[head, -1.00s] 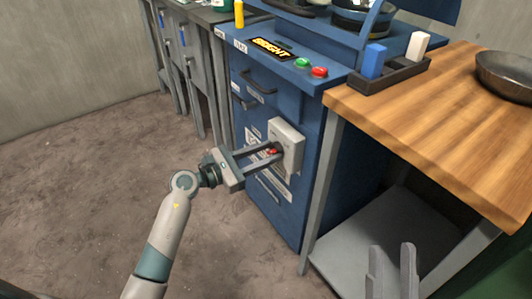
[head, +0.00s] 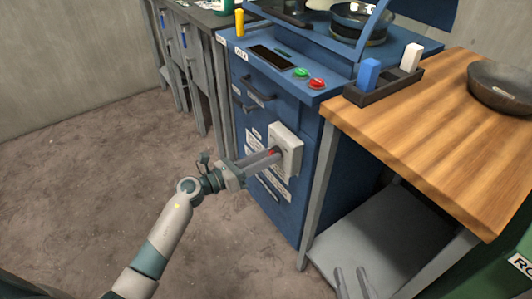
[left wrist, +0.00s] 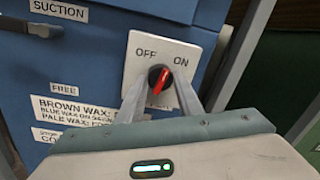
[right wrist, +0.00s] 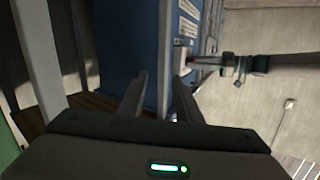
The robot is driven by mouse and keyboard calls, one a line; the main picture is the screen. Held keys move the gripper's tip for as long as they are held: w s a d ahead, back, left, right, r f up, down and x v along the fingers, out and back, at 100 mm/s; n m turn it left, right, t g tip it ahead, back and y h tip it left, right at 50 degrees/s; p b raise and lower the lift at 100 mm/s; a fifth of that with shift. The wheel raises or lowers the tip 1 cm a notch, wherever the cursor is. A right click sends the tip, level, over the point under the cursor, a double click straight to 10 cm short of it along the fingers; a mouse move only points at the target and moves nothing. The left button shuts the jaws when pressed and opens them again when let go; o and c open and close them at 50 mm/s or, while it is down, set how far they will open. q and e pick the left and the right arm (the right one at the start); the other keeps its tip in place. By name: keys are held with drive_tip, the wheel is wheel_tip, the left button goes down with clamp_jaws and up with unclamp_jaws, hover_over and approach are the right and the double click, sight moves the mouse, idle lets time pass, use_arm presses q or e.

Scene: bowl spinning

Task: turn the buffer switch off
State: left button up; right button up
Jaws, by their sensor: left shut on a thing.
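The buffer switch is a pale plate (head: 291,139) on the side of the blue machine, marked OFF and ON. In the left wrist view the plate (left wrist: 140,63) has a round dark knob with a red handle (left wrist: 160,82), slanted up to the right. I cannot tell which end is its pointer. My left gripper (head: 276,153) is shut on the red handle, its fingertips close to the plate; the fingers (left wrist: 160,92) flank the handle in its own wrist view. The machine's display (head: 271,57) is dark. My right gripper (head: 352,284) is open and empty, low at the front.
Green (head: 300,73) and red (head: 316,84) buttons sit on the machine's top. A wooden-topped table (head: 425,130) stands to the right, with a dark tray (head: 385,92) holding a blue and a white block, and a dark bowl (head: 505,88). Open floor lies left.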

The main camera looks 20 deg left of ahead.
use_arm(q)
drive_tip(key=shift+n+t+y+p, duration=0.25)
drive_tip(key=shift+n+p, duration=1.7)
drive_tip(key=shift+n, duration=1.15)
drive_tip(key=shift+n+t+y+p, duration=0.15)
drive_tip(key=shift+n+t+p, duration=0.2)
drive_tip(key=shift+n+p, duration=2.15)
use_arm(e)
drive_tip(key=s+d+f+g+h+b, duration=0.1)
drive_tip(key=s+d+f+g+h, duration=0.3)
drive_tip(key=s+d+f+g, duration=0.5)
drive_tip(key=shift+d+f+m+g+h, duration=0.3)
drive_tip(key=shift+d+f+m+g, duration=0.15)
drive_tip(key=shift+f+g, duration=0.65)
use_arm(q)
drive_tip(key=shift+n, duration=0.6)
use_arm(e)
drive_tip(key=shift+s+f, duration=0.1)
drive_tip(key=shift+f, duration=0.1)
use_arm(q)
drive_tip(key=o, duration=1)
drive_tip(key=shift+f, duration=0.1)
drive_tip(key=shift+o, duration=0.2)
drive_tip(key=shift+s, duration=0.1)
